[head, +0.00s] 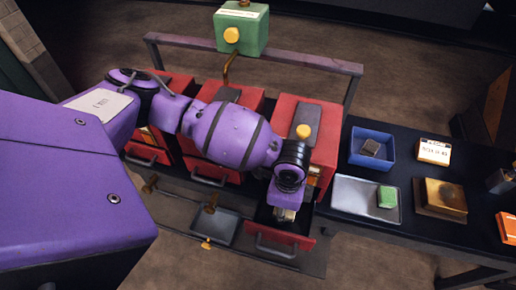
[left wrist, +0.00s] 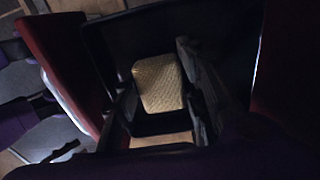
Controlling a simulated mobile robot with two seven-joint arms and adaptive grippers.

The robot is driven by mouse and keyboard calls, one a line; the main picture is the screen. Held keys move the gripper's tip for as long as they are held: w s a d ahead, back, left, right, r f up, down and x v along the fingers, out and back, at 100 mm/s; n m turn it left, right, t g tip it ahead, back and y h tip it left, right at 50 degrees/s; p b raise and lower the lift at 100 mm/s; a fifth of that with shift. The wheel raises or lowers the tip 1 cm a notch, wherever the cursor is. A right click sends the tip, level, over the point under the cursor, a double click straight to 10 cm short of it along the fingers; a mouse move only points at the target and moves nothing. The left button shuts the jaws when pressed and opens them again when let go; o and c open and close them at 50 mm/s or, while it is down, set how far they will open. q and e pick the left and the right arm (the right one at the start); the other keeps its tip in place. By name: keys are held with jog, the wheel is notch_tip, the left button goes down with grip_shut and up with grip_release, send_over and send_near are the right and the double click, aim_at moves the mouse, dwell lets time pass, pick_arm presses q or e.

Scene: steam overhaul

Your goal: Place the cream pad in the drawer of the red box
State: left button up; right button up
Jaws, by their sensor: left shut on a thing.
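The cream pad (left wrist: 160,84) shows in the left wrist view, between the dark fingers of my left gripper (left wrist: 160,100), which is shut on it. In the head view my left gripper (head: 285,214) points down at the pulled-out drawer (head: 304,241) of the rightmost red box (head: 321,146). The pad is hard to make out there, behind my wrist and fingers. The drawer's dark inside surrounds the pad in the wrist view, but I cannot tell whether the pad touches its floor. My right gripper is not in view.
Two more red boxes (head: 234,93) stand to the left, partly behind my arm. A green box (head: 241,30) hangs above the rail. On the right bench are a blue bin (head: 371,134), a grey tray (head: 345,191) with a green block (head: 387,197), and a brass block (head: 443,196).

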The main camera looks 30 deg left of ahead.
pick_arm(q)
jog(key=shift+w, duration=0.1)
jog(key=o, duration=1.2)
jog(key=shift+r, duration=0.1)
jog(key=shift+r+p, duration=0.8)
jog(key=shift+r, duration=5.25)
